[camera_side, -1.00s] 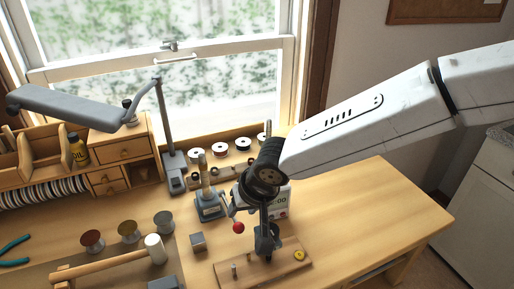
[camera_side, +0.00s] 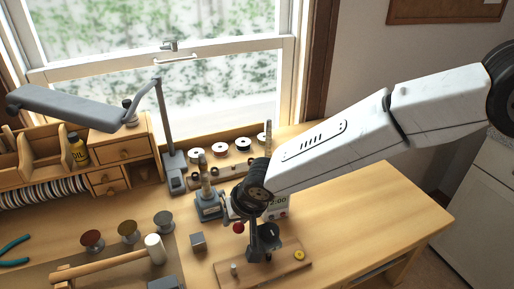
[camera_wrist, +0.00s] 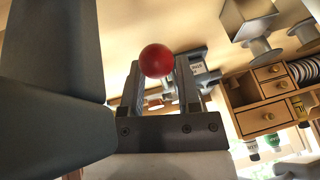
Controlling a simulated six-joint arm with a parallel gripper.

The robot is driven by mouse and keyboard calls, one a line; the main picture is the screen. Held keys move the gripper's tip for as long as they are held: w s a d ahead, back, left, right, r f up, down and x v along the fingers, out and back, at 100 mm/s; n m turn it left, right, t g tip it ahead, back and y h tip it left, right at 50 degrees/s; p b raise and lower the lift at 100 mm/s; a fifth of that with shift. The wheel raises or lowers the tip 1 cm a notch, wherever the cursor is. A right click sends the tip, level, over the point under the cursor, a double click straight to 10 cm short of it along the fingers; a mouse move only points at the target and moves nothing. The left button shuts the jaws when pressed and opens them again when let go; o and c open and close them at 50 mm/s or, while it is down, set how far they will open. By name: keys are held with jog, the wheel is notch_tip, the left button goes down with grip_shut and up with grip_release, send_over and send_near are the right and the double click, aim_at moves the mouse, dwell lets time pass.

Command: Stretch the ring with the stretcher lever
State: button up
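The stretcher (camera_side: 208,207) is a grey stand with a tapered upright post at the middle of the bench. Its lever ends in a red ball (camera_side: 238,228), low on its right side. My gripper (camera_side: 261,243) is just right of the ball, above the wooden board. In the wrist view my gripper (camera_wrist: 158,78) is open. The red ball (camera_wrist: 156,60) shows between its fingertips, with no clear grip on it. I cannot tell how deep it sits between the fingers. I cannot make out the ring for certain.
A wooden board (camera_side: 225,279) with pegs and a yellow piece (camera_side: 299,255) lies below my gripper. A white display device (camera_side: 278,207) stands behind. A small grey block (camera_side: 198,242) and a mallet (camera_side: 155,249) lie left. The right of the bench is clear.

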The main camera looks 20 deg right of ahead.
grip_shut()
dwell(1.2)
